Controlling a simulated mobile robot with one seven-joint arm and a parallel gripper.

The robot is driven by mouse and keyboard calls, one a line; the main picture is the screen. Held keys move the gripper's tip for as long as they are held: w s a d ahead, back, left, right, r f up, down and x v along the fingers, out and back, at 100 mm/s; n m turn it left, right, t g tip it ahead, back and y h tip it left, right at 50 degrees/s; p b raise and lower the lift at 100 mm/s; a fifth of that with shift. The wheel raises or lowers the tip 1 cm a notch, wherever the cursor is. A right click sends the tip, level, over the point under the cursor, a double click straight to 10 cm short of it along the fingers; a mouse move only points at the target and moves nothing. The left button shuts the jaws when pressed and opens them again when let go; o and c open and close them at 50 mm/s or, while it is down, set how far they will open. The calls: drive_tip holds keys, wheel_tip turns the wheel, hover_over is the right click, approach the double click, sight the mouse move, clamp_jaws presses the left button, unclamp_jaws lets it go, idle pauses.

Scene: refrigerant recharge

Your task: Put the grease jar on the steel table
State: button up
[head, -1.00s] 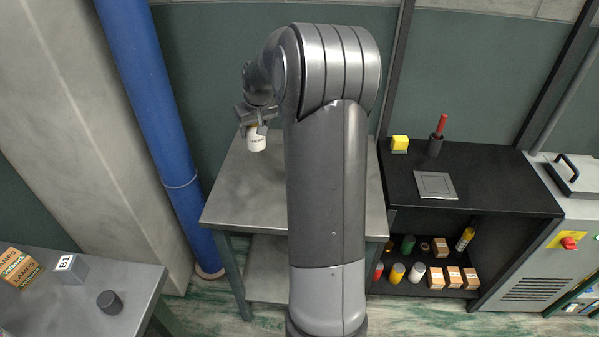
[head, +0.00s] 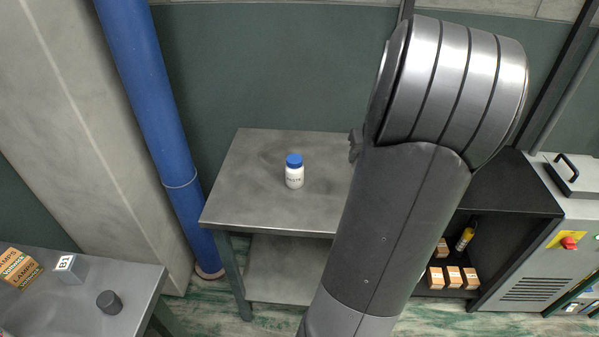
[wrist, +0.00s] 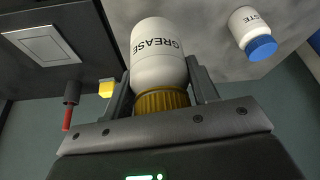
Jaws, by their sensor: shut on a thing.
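The grease jar (wrist: 157,50), white with a ribbed gold cap and the word GREASE, is between the fingers of my gripper (wrist: 160,85) in the wrist view. My gripper is shut on it around the cap end. In the head view my arm hides the jar and nearly all of the gripper. The steel table (head: 245,195) stands left of my arm in the head view, its right part covered by the arm. In the wrist view its grey top (wrist: 200,18) lies beyond the jar. I cannot tell whether the jar touches anything below.
A white jar with a blue cap (head: 294,172) stands on the steel table; it also shows in the wrist view (wrist: 250,32). The table's left and front are clear. A black bench (head: 515,190) is at right, a blue pipe (head: 160,120) at left.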

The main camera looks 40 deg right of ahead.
drive_tip(key=s, duration=0.4)
drive_tip(key=shift+m, duration=0.4)
drive_tip(key=shift+w+a+f, duration=0.3)
drive_tip(key=shift+w+f, duration=1.45)
drive_tip(key=shift+f, duration=0.15)
drive_tip(key=shift+w+a+f, duration=0.35)
drive_tip(key=shift+w+f, duration=1.45)
drive_tip(key=shift+f, duration=0.15)
drive_tip(key=shift+w+a+f, duration=0.3)
drive_tip(key=shift+w+f, duration=1.45)
drive_tip(key=shift+f, duration=0.15)
drive_tip(key=shift+f, duration=0.15)
drive_tip(key=o, duration=1.1)
drive_tip(key=shift+o, duration=0.2)
drive_tip(key=v, duration=1.2)
drive_tip(key=shift+a, duration=0.2)
drive_tip(key=shift+w, duration=0.1)
